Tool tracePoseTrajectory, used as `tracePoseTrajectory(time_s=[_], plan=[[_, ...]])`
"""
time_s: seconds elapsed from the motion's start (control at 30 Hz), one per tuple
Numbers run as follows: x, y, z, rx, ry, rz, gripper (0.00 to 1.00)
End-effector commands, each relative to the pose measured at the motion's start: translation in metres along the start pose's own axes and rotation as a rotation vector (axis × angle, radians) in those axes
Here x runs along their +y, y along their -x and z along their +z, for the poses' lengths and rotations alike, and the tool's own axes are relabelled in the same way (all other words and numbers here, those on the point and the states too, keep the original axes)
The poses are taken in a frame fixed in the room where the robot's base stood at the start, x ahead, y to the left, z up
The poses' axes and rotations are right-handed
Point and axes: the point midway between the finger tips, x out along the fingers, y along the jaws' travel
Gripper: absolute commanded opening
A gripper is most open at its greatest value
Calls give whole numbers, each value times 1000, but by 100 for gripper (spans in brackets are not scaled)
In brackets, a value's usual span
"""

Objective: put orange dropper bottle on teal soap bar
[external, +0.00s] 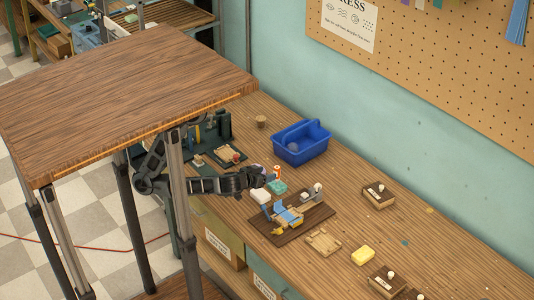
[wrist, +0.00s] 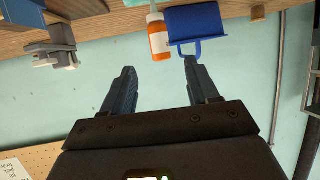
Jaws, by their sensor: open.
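The orange dropper bottle (external: 276,174) is small in the external view, just beyond the end of my arm. In the wrist view, which appears upside down, the bottle (wrist: 160,48) has an orange body, a pale label and a white end towards the top edge. The teal soap bar (external: 278,188) lies close by the bottle; a teal sliver (wrist: 133,2) shows at the top of the wrist view. Whether the bottle touches the soap I cannot tell. My gripper (wrist: 158,67) is open and empty, its fingertips apart with the bottle showing beyond the gap.
A blue caddy (external: 300,150) stands behind the bottle. White soap (external: 261,196) lies by my gripper. A dark board (external: 310,220) holds a blue and wooden device. A wooden tray (external: 323,242) and yellow soap (external: 363,256) are to the right.

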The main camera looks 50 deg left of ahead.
Motion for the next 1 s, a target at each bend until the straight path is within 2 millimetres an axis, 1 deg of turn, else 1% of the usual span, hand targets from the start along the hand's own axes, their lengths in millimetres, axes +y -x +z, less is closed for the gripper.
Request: tracePoseTrajectory(time_s=[0.1, 0.17, 0.23, 0.33, 0.43, 0.5, 0.6, 0.67, 0.73, 0.9, 1.0], plan=[[0, 11, 0, -1, 1, 0, 59], [-1, 12, 1, -5, -6, 2, 59], [-4, 11, 7, -26, -31, 16, 59], [-12, 3, 25, -85, -102, 69, 59], [-25, -1, 50, -156, -170, 160, 59], [-35, 2, 64, -186, -192, 228, 59], [-51, 12, 72, -184, -185, 302, 59], [-63, 21, 72, -159, -165, 327, 59], [-78, 31, 65, -110, -137, 332, 59], [-117, 56, 41, 28, -82, 263, 59], [-134, 67, 30, 85, -69, 215, 59]])
